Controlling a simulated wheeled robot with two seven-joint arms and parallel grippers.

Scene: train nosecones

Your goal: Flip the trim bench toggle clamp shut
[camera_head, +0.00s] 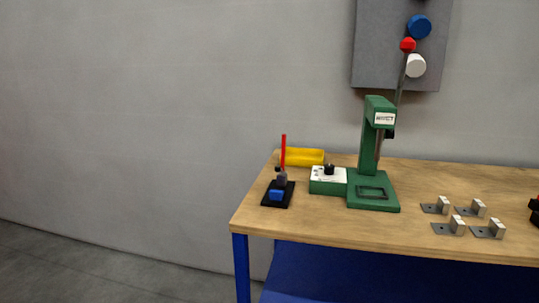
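The toggle clamp (279,191) stands near the left end of the wooden bench (330,224). It has a black base, a blue block at its front and a red handle (283,152) that points upright. Neither of my grippers shows in the head view, so their state is hidden.
A green press (372,160) with a red-knobbed lever stands right of the clamp. A green-and-white box (327,180) and a yellow block (302,157) sit close to the clamp. Several metal brackets (457,225) lie further right. The bench front edge is clear.

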